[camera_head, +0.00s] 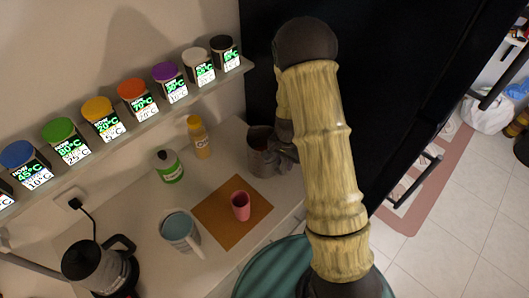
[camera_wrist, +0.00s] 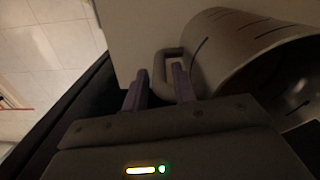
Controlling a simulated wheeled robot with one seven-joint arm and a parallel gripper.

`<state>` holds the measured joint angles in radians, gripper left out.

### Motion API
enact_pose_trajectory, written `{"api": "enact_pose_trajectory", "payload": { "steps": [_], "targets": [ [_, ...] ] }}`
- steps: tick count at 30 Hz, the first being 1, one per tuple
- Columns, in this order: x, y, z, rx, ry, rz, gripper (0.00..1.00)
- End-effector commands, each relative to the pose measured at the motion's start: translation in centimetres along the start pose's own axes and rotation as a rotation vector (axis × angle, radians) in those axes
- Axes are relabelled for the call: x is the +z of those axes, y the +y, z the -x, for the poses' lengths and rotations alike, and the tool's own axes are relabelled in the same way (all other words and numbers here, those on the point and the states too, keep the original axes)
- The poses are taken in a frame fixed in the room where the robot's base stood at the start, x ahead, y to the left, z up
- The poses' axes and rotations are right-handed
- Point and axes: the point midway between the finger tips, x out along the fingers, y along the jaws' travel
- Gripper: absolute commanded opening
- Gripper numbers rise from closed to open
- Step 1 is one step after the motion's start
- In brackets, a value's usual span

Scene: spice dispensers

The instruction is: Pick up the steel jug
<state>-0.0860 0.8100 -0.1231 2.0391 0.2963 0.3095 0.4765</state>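The steel jug (camera_head: 262,150) stands at the right end of the counter, partly hidden by my arm in the head view. In the wrist view the jug (camera_wrist: 250,45) lies across the upper right, with its handle (camera_wrist: 159,68) pointing towards my fingers. My gripper (camera_wrist: 160,78) is open, with one finger on each side of the handle. A small gap shows between the fingers and the handle. In the head view my gripper (camera_head: 284,150) is at the jug's right side, mostly hidden by the arm.
A pink cup (camera_head: 240,205) stands on a brown mat (camera_head: 213,212), with a light blue mug (camera_head: 178,230) left of it. A yellow bottle (camera_head: 199,140) and a green-labelled bottle (camera_head: 168,168) stand behind. A shelf of spice dispensers (camera_head: 137,97) runs above. A black cabinet (camera_head: 400,90) is at right.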

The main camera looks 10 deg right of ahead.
Motion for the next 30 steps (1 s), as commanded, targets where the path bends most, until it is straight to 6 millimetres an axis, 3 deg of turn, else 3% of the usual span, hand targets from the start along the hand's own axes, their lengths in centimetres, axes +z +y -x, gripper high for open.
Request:
{"api": "enact_pose_trajectory", "payload": {
  "steps": [5, 19, 20, 24, 30],
  "targets": [
    [0.01, 0.0, -0.89, 0.0, 0.0, 0.0, 0.27],
    [0.01, 0.0, -0.89, 0.0, 0.001, 0.001, 0.27],
    [0.01, 0.0, -0.89, 0.0, 0.001, 0.001, 0.25],
    [0.01, 0.0, -0.89, 0.0, 0.001, 0.001, 0.0],
    [0.01, 0.0, -0.88, 0.0, 0.001, 0.001, 0.0]
  ]
}}
